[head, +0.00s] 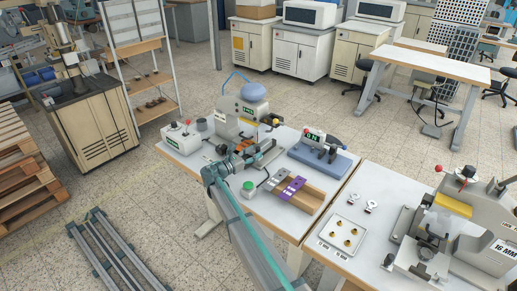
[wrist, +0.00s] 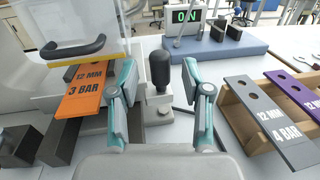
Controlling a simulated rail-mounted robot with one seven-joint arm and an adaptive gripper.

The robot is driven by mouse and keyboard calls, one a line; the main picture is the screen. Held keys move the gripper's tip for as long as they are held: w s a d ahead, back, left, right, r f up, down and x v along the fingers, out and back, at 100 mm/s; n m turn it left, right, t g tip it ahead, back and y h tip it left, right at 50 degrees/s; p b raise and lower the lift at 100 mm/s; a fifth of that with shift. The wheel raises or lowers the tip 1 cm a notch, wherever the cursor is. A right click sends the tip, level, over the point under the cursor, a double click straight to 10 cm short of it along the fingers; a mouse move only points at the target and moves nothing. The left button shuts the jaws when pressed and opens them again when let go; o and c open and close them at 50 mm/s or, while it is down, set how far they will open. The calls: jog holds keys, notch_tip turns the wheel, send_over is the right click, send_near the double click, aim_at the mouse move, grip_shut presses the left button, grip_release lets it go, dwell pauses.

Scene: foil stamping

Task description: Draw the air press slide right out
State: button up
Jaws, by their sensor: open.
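The air press (head: 245,108), with a blue hose and a blue-grey dome, stands at the back left of the near table. In the wrist view its clear guard (wrist: 62,22) and black bar handle (wrist: 75,50) are at the upper left. An orange plate marked "12 MM 3 BAR" (wrist: 86,98) lies below the guard; I cannot tell how much of the slide is under it. My gripper (wrist: 160,78) is open, pointing at the bench. A black upright knob on a grey block (wrist: 160,70) shows between its fingers; contact cannot be told.
A wooden rack (wrist: 240,112) at right holds a grey "12 MM 4 BAR" plate (wrist: 268,122) and a purple plate (wrist: 290,100). Dark blocks (wrist: 60,140) sit at left.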

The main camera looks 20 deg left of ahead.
aim_at(258, 150)
jog(key=shift+p+x, duration=0.35)
jog(key=shift+x, duration=1.15)
grip_shut()
